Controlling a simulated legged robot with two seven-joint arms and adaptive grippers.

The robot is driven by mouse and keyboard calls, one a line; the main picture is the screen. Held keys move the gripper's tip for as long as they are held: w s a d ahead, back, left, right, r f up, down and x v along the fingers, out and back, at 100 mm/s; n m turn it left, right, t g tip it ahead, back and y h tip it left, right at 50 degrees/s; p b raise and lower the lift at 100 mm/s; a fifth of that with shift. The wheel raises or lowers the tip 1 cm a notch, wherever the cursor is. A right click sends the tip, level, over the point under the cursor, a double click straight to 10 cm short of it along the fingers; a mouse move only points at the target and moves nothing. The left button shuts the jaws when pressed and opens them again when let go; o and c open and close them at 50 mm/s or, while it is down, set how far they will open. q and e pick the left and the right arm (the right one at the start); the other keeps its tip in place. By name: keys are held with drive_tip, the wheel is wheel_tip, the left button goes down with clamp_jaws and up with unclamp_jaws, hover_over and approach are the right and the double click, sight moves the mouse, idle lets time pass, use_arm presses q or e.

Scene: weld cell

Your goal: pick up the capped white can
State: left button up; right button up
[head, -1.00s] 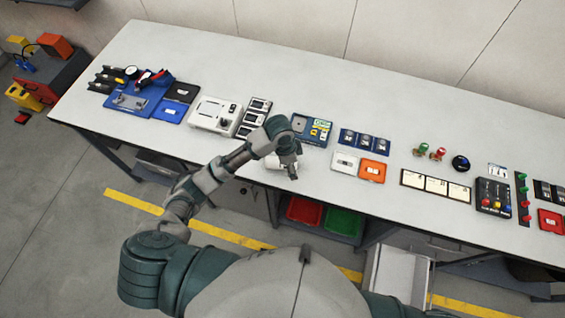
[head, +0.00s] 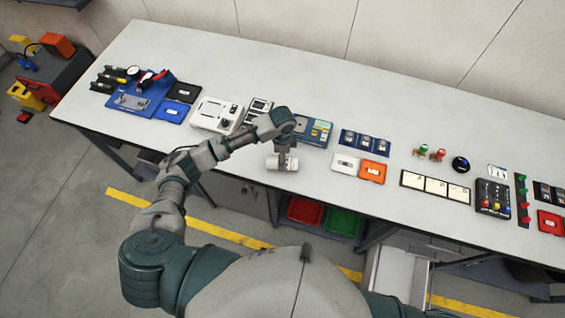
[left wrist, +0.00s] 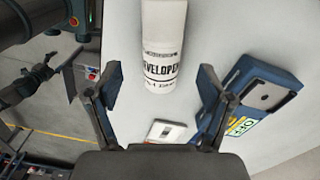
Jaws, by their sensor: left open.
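The white can (head: 273,162) is at the table's front edge, under my left gripper (head: 285,153), which partly covers it. In the left wrist view the can (left wrist: 161,40) bears black lettering that reads like "DEVELOPER". Its upper end is cut off by the picture edge, so I cannot make out a cap. My left gripper (left wrist: 144,85) is open, with a finger on each side of the can and gaps between. My right gripper is not in view.
A blue device (head: 316,130) lies just beyond the gripper. A white card tile (head: 344,164) and an orange one (head: 372,171) lie to the right. A white instrument box (head: 213,114) is to the left. The table's back strip is clear.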

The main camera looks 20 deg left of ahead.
use_arm(q)
drive_tip(key=shift+f, duration=0.7)
drive_tip(key=f, duration=0.3)
drive_tip(key=shift+a+f+p, duration=0.2)
drive_tip(key=shift+f+p, duration=0.15)
drive_tip(key=shift+f, duration=0.35)
drive_tip(key=shift+d, duration=0.1)
drive_tip(key=c, duration=0.5)
drive_tip(key=shift+d, duration=0.1)
drive_tip(key=c, duration=0.8)
drive_tip(key=shift+w, duration=0.1)
drive_tip(key=shift+c, duration=0.4)
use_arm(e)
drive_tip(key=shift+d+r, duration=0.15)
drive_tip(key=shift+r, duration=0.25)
use_arm(q)
drive_tip(key=shift+r, duration=0.15)
